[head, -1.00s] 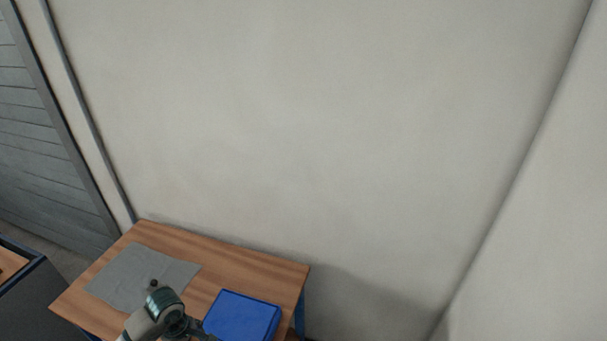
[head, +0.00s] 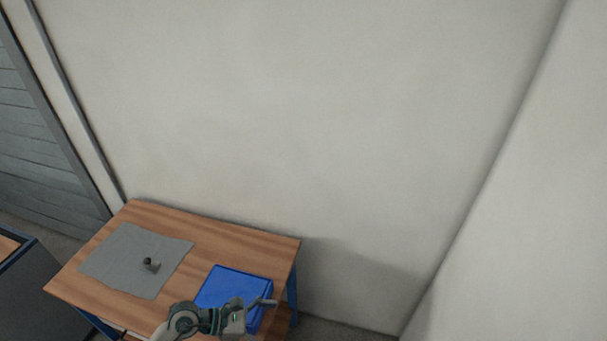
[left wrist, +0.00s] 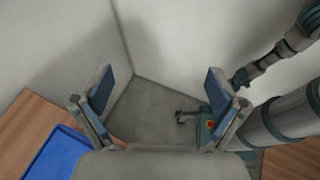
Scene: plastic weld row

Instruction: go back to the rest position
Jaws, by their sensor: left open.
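My left gripper (head: 258,304) is in the head view at the bottom, in front of the blue box or bin (head: 218,283) and overlapping its near right part. In the left wrist view the two fingers (left wrist: 160,92) stand wide apart with nothing between them. Part of another arm of mine shows at the right of that view; its jaws are not clear. A small dark and grey fitting (head: 150,264) lies on the grey mat (head: 120,255), clear of the gripper.
The wooden table (head: 225,238) stands against a pale wall, with bare wood behind the box. A dark-sided bench (head: 38,285) is at the far left. In the left wrist view a teal unit with a red spot (left wrist: 210,124) shows low beyond the fingers.

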